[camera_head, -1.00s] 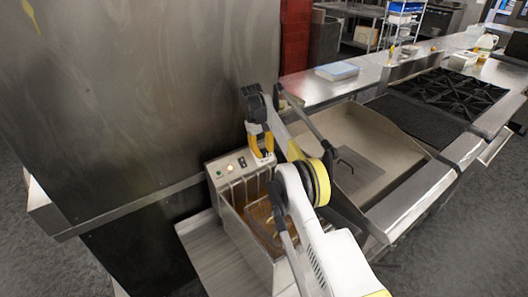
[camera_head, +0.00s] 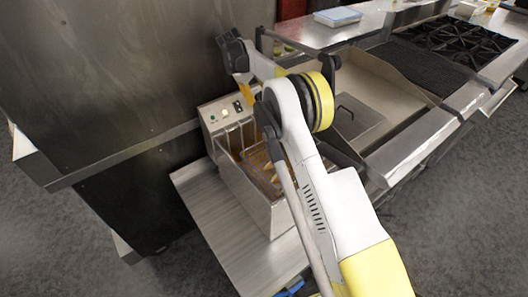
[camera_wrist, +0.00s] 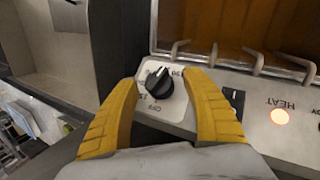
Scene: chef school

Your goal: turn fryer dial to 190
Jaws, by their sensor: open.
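The fryer dial (camera_wrist: 160,82) is a black round knob with a white pointer line, on the fryer's pale control panel (camera_wrist: 272,97). The print around it is upside down in the wrist view, with "OFF" readable; other numbers are partly hidden. My gripper (camera_wrist: 168,85) is open, with one yellow finger on each side of the dial; I cannot tell whether either finger touches it. In the head view the fryer (camera_head: 262,203) stands left of my arm, and its panel (camera_head: 226,114) shows at its back. The dial there is hidden behind my arm.
An orange lit lamp (camera_wrist: 279,117) marked "HEAT" and a black switch (camera_wrist: 234,97) sit beside the dial. The oil basin and wire basket (camera_head: 240,138) are in front of the panel. A griddle (camera_head: 385,85) stands to the right, and a steel wall rises behind.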

